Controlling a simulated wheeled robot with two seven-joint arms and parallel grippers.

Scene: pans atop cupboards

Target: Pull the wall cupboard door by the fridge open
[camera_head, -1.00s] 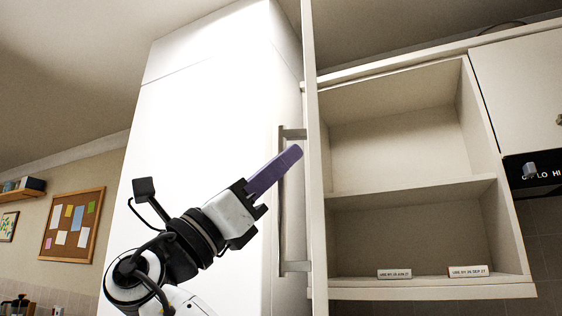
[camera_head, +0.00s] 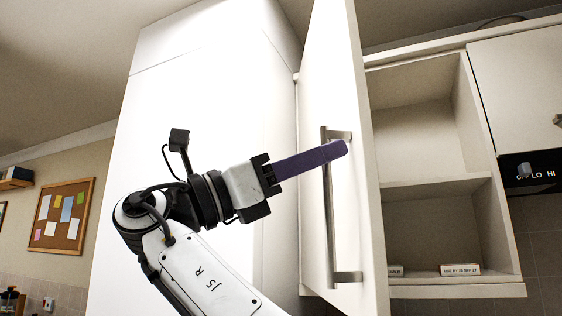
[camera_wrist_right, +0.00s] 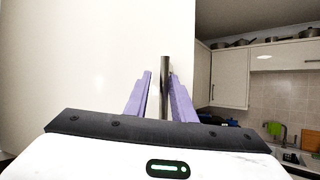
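The wall cupboard door (camera_head: 345,215) stands well open beside the tall white fridge unit (camera_head: 190,130). Its outer face and vertical bar handle (camera_head: 328,220) show, and the shelves are partly visible past its free edge. My right gripper (camera_head: 335,152) reaches to the upper part of the handle with its purple fingers. In the right wrist view the dark handle bar (camera_wrist_right: 165,88) stands between the two fingers (camera_wrist_right: 160,95), nearer the right one, with a gap on the left. The fingers look apart, around the bar. My left gripper is out of view.
Another closed cupboard (camera_head: 520,90) and a dark hood panel (camera_head: 535,172) are to the right. A pinboard (camera_head: 62,215) hangs far left.

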